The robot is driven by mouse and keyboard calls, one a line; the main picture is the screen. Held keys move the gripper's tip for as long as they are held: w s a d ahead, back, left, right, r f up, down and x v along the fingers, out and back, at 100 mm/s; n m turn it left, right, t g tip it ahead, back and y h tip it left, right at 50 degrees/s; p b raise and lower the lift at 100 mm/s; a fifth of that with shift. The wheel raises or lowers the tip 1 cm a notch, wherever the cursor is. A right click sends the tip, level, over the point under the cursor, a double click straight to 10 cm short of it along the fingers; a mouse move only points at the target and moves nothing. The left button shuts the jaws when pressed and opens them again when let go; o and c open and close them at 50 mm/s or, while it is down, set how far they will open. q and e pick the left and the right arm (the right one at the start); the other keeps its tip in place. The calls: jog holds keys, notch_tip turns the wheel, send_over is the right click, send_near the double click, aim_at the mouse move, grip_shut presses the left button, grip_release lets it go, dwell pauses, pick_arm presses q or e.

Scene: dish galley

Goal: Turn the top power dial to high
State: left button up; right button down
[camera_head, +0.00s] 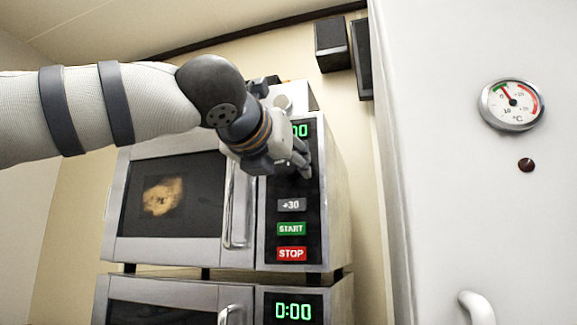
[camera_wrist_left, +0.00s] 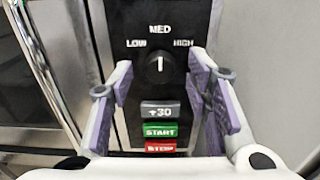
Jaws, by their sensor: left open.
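The black power dial (camera_wrist_left: 159,66) is on the upper microwave's control panel, with LOW, MED and HIGH printed around it. Its white mark points straight up, toward MED. My left gripper (camera_wrist_left: 165,92) is open, its purple-padded fingers apart on either side of the panel below and beside the dial, not closed on it. In the head view my left gripper (camera_head: 301,168) is in front of the upper microwave's panel (camera_head: 268,226) and hides the dial. The upper microwave (camera_head: 165,246) has its door shut. My right gripper is not in view.
Below the dial are the +30 (camera_head: 291,205), START (camera_head: 291,229) and STOP (camera_head: 291,254) buttons. The door handle (camera_head: 239,215) stands out left of the panel. A second microwave (camera_head: 170,290) is underneath. A white cabinet (camera_head: 440,180) with a temperature gauge (camera_head: 512,104) stands at right.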

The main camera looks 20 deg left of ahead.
pick_arm(q)
jog(key=shift+w+r, duration=0.2)
jog(key=shift+w, duration=0.55)
grip_shut()
jog(key=shift+m, duration=0.3)
jog(key=m, duration=0.5)
jog(key=shift+d+f+m, duration=0.1)
jog(key=shift+d+m, duration=0.05)
jog(key=shift+m, duration=0.15)
jog(key=m, duration=0.5)
jog(key=shift+m, duration=0.3)
